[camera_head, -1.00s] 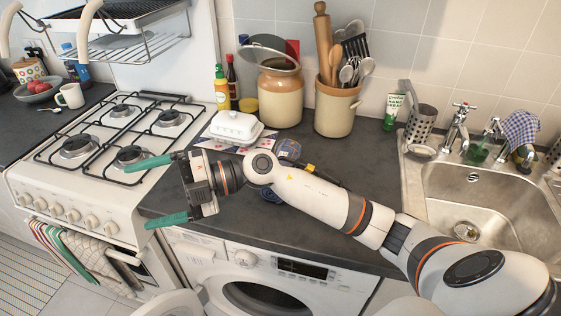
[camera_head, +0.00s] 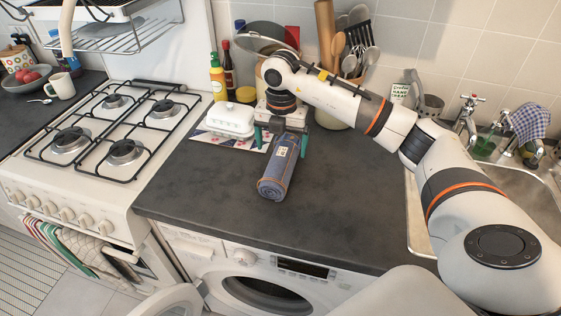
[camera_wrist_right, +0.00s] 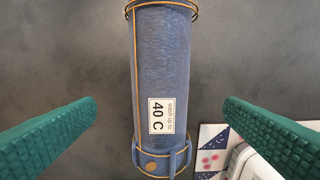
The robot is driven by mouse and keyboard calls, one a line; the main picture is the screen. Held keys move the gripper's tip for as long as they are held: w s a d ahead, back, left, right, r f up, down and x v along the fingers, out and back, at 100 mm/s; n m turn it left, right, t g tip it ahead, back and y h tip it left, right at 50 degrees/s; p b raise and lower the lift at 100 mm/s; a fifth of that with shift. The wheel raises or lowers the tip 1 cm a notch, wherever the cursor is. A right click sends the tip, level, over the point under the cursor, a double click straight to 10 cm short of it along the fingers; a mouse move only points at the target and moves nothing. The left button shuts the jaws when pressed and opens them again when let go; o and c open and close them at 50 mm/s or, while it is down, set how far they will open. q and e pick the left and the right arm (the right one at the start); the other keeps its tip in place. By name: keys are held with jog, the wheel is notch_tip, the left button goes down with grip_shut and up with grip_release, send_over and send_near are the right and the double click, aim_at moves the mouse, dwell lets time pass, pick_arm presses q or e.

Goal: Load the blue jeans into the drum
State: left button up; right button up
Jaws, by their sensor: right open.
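The blue jeans (camera_head: 278,170) are rolled into a cylinder and lie on the dark counter above the washer. In the right wrist view the roll (camera_wrist_right: 163,70) shows orange stitching and a white "40 C" label. My right gripper (camera_head: 279,148) is above the far end of the roll, pointing down. Its green fingers (camera_wrist_right: 157,130) are open, one on each side of the roll, with gaps on both sides. The washer drum opening (camera_head: 268,295) is below the counter, partly cut off by the frame, and its white door (camera_head: 172,303) stands swung out to the left. My left gripper is out of view.
A white butter dish (camera_head: 231,119) on a patterned mat is just left of the roll. Bottles, a jar and a utensil crock stand behind. The gas stove (camera_head: 60,170) is at left, the sink (camera_head: 520,190) at right. The front counter is clear.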

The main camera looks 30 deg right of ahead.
aim_at(281, 155)
jog(key=shift+f, duration=0.8)
notch_tip(281, 155, down, 4)
jog(key=shift+a+f+p, duration=0.1)
jog(key=shift+a+p, duration=0.05)
jog(key=shift+p, duration=0.85)
jog(key=shift+f, duration=0.55)
jog(key=shift+r, duration=0.1)
jog(key=c, duration=1.4)
